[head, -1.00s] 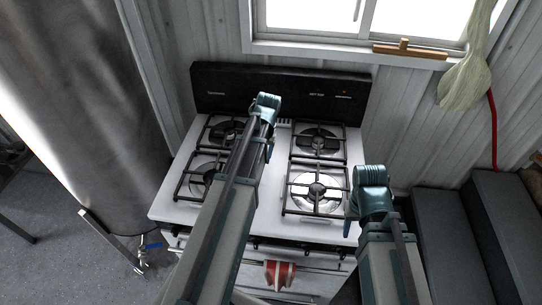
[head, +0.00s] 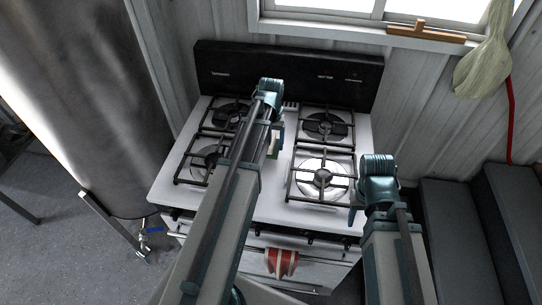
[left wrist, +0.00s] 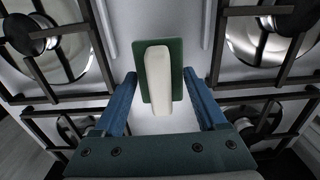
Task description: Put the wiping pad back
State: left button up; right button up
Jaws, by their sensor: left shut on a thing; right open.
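The wiping pad has a green base and a cream handle. In the left wrist view the wiping pad (left wrist: 174,48) is between the two blue fingers of my left gripper (left wrist: 160,76), which is shut on it. In the head view a small green and pale part of the pad (head: 275,140) shows beside my left wrist, over the middle of the stove top; the arm hides the rest. I cannot tell whether the pad touches the stove. My right gripper (head: 354,208) is open and empty at the stove's right front edge.
The white stove (head: 268,205) has black burner grates (head: 322,178) on both sides of its middle strip. A red striped cloth (head: 281,262) hangs on the front rail. A metal cylinder (head: 95,100) stands left, dark steps (head: 455,220) right. A wooden-handled tool (head: 425,33) lies on the windowsill.

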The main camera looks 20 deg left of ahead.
aim_at(354, 232)
pick_arm(q)
jog(key=shift+f, duration=0.1)
jog(key=shift+f+b, duration=1.75)
jog(key=shift+f, duration=0.05)
pick_arm(e)
jog(key=shift+f, duration=1.85)
pick_arm(q)
jog(key=shift+f, duration=0.15)
pick_arm(e)
jog(key=shift+f, duration=0.15)
pick_arm(q)
jog(key=o, duration=1.1)
jog(key=shift+r, duration=0.2)
